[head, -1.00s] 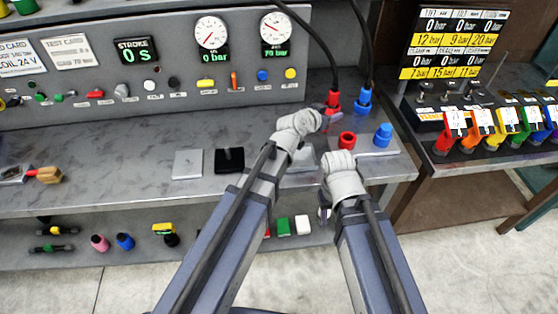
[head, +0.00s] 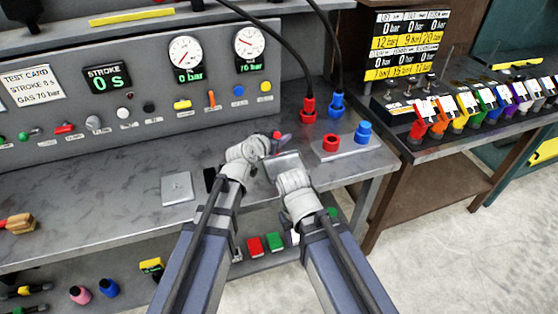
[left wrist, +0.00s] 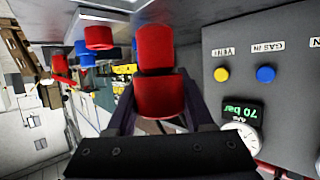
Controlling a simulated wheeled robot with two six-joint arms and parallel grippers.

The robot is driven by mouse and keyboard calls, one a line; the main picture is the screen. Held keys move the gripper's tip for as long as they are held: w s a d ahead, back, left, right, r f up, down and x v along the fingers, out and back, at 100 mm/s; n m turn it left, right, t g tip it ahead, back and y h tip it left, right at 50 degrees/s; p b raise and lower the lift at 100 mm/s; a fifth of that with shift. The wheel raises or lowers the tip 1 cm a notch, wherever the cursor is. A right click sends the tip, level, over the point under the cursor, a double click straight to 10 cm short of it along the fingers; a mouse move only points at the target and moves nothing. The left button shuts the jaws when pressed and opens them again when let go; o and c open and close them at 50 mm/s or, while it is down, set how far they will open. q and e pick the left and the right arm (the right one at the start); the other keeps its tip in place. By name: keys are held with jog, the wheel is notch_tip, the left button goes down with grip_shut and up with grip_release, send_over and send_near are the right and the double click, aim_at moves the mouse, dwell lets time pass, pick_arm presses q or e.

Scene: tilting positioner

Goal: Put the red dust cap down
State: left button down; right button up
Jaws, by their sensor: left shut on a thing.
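The red dust cap (left wrist: 158,78) is between the two fingers of my left gripper (left wrist: 155,95) in the left wrist view, and the gripper is shut on it. In the head view my left gripper (head: 275,146) is over the bench near a small grey plate (head: 286,166), and a bit of the red cap (head: 277,136) shows at its tip. I cannot tell the cap's height above the bench. My right arm's wrist (head: 294,183) is at the bench's front edge; its fingers are hidden.
A red fitting (head: 331,143) and a blue fitting (head: 363,132) stand on a plate to the right. Red (head: 308,109) and blue (head: 337,104) hose connectors stand behind. A black block (head: 210,179) and a grey plate (head: 177,188) lie left. The left bench top is mostly clear.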

pick_arm(q)
jog(key=shift+f+b, duration=3.2)
jog(key=shift+f, duration=0.65)
jog(key=shift+r, duration=0.15)
jog(key=c, duration=0.8)
grip_release()
jog(key=shift+f, duration=0.2)
jog(key=o, duration=0.5)
jog(key=shift+r, duration=0.15)
